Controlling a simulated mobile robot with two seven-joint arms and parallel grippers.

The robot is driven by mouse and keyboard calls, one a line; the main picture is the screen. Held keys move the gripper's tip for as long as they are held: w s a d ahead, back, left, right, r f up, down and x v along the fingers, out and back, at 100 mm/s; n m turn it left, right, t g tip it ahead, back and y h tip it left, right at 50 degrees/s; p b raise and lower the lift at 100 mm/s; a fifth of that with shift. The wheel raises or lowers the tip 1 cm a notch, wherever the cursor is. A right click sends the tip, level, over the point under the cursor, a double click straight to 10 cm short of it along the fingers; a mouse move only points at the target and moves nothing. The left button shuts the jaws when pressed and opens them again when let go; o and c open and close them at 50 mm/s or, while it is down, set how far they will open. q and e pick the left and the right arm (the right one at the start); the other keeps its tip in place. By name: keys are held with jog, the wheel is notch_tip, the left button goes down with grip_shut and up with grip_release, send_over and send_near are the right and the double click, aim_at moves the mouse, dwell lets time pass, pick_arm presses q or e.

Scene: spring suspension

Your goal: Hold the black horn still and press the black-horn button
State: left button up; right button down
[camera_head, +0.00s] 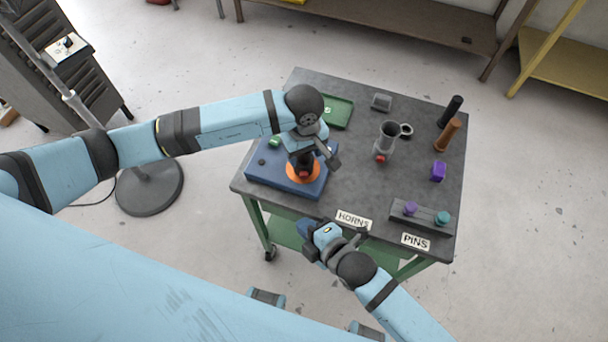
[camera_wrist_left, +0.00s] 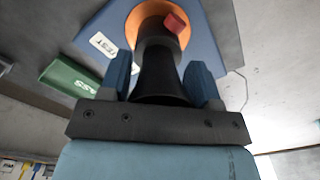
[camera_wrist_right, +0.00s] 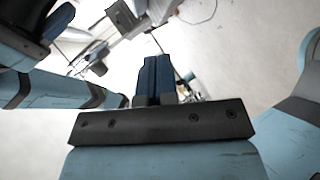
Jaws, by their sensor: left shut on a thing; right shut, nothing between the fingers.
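The black horn (camera_head: 306,164) stands on an orange disc (camera_head: 290,176) on the blue test base (camera_head: 262,177). My left gripper (camera_head: 309,151) is shut on the horn; in the left wrist view the blue fingers (camera_wrist_left: 160,88) sit on both sides of the horn's dark flared body (camera_wrist_left: 158,78). The horn's red button (camera_wrist_left: 175,22) shows low on its side, and also in the head view (camera_head: 304,174). My right gripper (camera_head: 305,228) is shut and empty near the table's front edge, apart from the horn; its fingers (camera_wrist_right: 156,76) are together in the right wrist view.
A grey horn (camera_head: 388,138) with a red button stands right of the base. Black (camera_head: 450,111) and brown (camera_head: 447,136) cylinders, a purple block (camera_head: 438,171) and a pin rack (camera_head: 422,219) are at the right.

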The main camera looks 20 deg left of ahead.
aim_at(304, 191)
jog(key=shift+w+a+r, duration=0.1)
jog(key=shift+w+a, duration=0.4)
jog(key=shift+w, duration=0.9)
jog(key=shift+w+a+r, duration=0.1)
jog(key=shift+w+a, duration=0.45)
jog(key=shift+w, duration=0.8)
jog(key=shift+w+a, duration=0.5)
jog(key=shift+w, duration=0.9)
jog(key=shift+w, duration=0.1)
jog(key=shift+w+a, duration=0.15)
jog(key=shift+w, duration=0.15)
jog(key=shift+w+a+r, duration=0.1)
jog(key=shift+w+a, duration=0.1)
jog(key=shift+w, duration=0.35)
jog(key=shift+s, duration=0.1)
jog(key=shift+s+d, duration=0.35)
jog(key=shift+s, duration=0.5)
